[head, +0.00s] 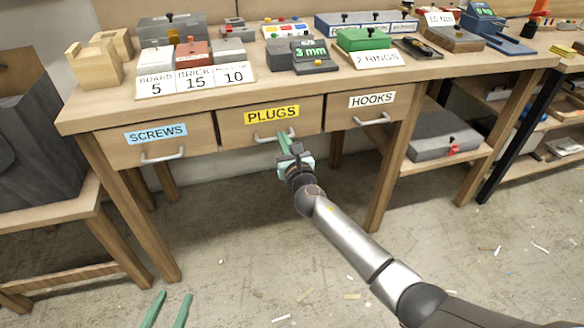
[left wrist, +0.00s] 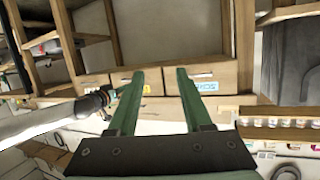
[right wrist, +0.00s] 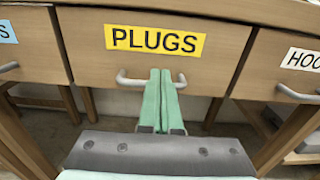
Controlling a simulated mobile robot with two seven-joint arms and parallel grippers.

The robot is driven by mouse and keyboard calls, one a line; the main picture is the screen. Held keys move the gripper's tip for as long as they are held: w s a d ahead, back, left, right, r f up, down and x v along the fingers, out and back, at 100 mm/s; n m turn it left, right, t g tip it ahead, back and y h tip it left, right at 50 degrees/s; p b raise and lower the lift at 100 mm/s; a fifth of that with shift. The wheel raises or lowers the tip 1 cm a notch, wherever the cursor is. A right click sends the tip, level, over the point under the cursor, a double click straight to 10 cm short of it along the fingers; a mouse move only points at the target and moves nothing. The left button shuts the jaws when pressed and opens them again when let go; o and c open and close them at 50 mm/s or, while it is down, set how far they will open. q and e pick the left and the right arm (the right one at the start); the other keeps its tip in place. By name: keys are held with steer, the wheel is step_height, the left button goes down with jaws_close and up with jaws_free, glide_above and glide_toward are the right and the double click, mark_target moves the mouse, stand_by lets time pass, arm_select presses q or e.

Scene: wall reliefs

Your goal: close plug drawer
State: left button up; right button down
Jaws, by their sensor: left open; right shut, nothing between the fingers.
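The plug drawer (head: 292,127) is the middle of three wooden drawers under the bench top, with a yellow PLUGS label (right wrist: 155,40). Its front looks nearly level with its neighbours; I cannot tell whether a small gap is left. Its grey bar handle (right wrist: 128,82) is partly hidden by my right gripper (right wrist: 160,72). That gripper, also in the head view (head: 283,136), is shut and empty, its green fingertips at the middle of the handle, close to the drawer front; contact is unclear. My left gripper (head: 171,296) is open and empty, low in front of the bench; its fingers fill the left wrist view (left wrist: 154,72).
The SCREWS drawer (head: 190,140) is left of the plug drawer and the HOOKS drawer (head: 350,113) right, both with bar handles. Boxes and labelled blocks stand on the bench top (head: 110,112). A grey case (head: 440,137) sits on the shelf at right. The floor in front is open, with small scraps.

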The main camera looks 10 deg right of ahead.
arm_select(q)
steer(key=s+f+n+g+p, duration=0.1)
steer(key=s+f+g+p, duration=0.1)
steer(key=s+f+g, duration=0.55)
arm_select(e)
steer(key=s+f+m+g+y, duration=0.1)
steer(key=s+f+m+g, duration=0.35)
steer(key=s+m, duration=0.75)
steer(key=s+f+m+g+y, duration=0.1)
steer(key=s+f+m, duration=0.6)
steer(key=s+m, duration=0.5)
steer(key=s+f+m+g, duration=0.3)
steer(key=s+f+m, duration=0.45)
steer(key=s, duration=0.65)
arm_select(q)
step_height(320, 180, up, 12)
steer(key=a+t+y+p, duration=0.1)
steer(key=a+t+p, duration=0.1)
steer(key=p, duration=1.7)
steer(key=shift+r+n+t+y, duration=0.2)
steer(key=shift+n+t+y, duration=0.1)
steer(key=shift+n+t, duration=0.15)
arm_select(e)
step_height(320, 180, up, 16)
steer(key=s+d+m, duration=0.2)
steer(key=d+m, duration=0.1)
steer(key=shift+f, duration=0.15)
arm_select(q)
steer(key=shift+w, duration=0.1)
